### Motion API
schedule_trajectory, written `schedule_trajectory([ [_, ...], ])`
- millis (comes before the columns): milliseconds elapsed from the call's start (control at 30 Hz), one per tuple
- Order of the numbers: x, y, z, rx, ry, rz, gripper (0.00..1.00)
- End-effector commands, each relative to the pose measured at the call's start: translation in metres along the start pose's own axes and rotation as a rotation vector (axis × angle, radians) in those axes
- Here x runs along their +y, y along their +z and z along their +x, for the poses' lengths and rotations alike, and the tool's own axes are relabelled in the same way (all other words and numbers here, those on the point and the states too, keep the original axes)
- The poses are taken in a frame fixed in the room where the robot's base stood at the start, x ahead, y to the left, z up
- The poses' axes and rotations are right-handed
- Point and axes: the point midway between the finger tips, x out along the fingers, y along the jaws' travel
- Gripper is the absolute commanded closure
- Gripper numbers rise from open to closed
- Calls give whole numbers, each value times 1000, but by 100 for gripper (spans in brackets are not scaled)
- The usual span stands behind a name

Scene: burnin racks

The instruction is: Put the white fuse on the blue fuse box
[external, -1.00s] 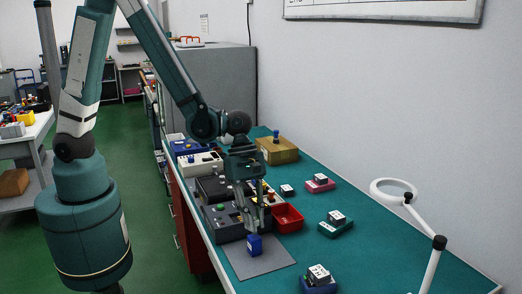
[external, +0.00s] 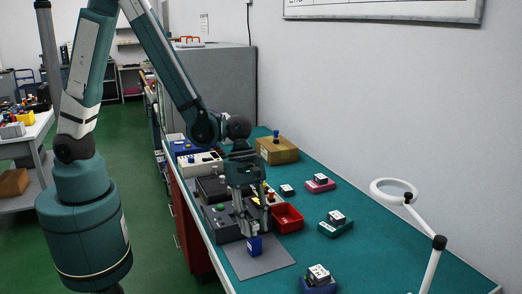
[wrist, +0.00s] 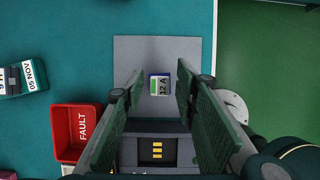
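A small blue block (external: 255,245) with a pale label stands on the grey mat (external: 268,264); its top reads "12 A" in the wrist view (wrist: 160,85). My gripper (external: 253,228) is open just over it, the fingers apart on either side and not closed on it. A dark blue base (external: 319,287) at the front of the bench carries a white-and-dark block (external: 318,272). I cannot tell for certain which piece is the white fuse; none on the mat is plainly white.
A teal base (external: 336,230) and a pink base (external: 320,187) carry similar blocks. A red bin (external: 287,218) marked "FAULT" stands right of the dark equipment. A cardboard-coloured box (external: 278,151) is farther back. A white ring lamp (external: 394,190) stands at right.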

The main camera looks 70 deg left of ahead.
Motion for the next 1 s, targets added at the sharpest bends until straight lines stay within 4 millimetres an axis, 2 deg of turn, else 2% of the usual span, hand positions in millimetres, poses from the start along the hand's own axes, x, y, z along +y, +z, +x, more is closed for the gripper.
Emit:
schedule_trajectory([
  [467, 0, 1, -7, 0, 0, 0, 70],
  [1000, 0, 1, -53, 0, 1, -1, 70],
])
